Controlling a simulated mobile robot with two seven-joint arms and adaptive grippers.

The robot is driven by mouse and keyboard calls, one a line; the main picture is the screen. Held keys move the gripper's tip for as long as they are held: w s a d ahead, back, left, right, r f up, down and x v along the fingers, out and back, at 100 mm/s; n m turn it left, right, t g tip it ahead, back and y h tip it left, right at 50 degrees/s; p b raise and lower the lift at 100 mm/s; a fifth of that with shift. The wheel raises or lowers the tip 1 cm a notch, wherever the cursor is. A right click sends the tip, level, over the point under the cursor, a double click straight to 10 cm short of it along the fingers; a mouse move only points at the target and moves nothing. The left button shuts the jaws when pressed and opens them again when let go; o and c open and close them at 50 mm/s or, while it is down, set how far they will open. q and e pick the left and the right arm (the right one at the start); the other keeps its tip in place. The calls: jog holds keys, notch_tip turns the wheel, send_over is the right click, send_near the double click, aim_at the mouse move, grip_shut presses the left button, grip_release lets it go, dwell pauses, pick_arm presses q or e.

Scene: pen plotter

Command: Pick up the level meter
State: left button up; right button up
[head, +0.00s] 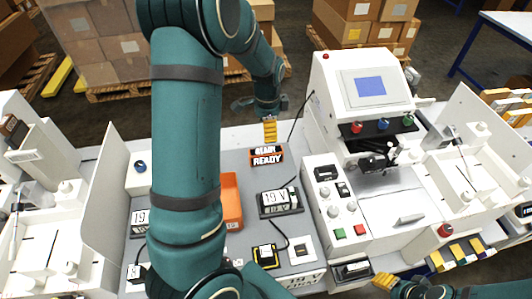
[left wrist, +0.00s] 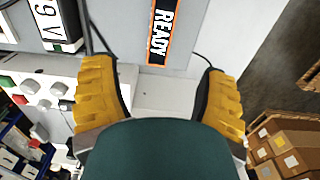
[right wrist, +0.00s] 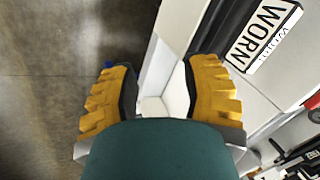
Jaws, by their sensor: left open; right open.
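No object carries a readable "level meter" label. Candidates are a grey-and-black box reading "19 V" (head: 280,202) on the grey bench panel, and a small yellow-and-black device (head: 266,256) in front of it. The "19 V" box also shows at the upper left of the left wrist view (left wrist: 55,22). My left gripper (head: 269,131) is open over the back of the bench, close to the READY sign (head: 266,159); its fingers (left wrist: 160,88) have nothing between them. My right gripper (head: 384,281) is open and empty at the front edge, also in the right wrist view (right wrist: 160,95).
My left arm hides much of the left bench. An orange bin (head: 231,198) stands beside the "19 V" box. A white machine (head: 360,90) with a blue screen and a button panel (head: 335,205) stand to the right. A WORN-labelled tray (right wrist: 265,38) lies near my right gripper.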

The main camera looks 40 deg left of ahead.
aim_at(266, 151)
pick_arm(q)
notch_tip(266, 151, down, 6)
jog(key=shift+r, duration=0.15)
jog(key=shift+s+a+f, duration=0.1)
jog(key=shift+a+f, duration=0.05)
jog(key=shift+f, duration=2.65)
jog(key=shift+c, duration=0.2)
grip_shut()
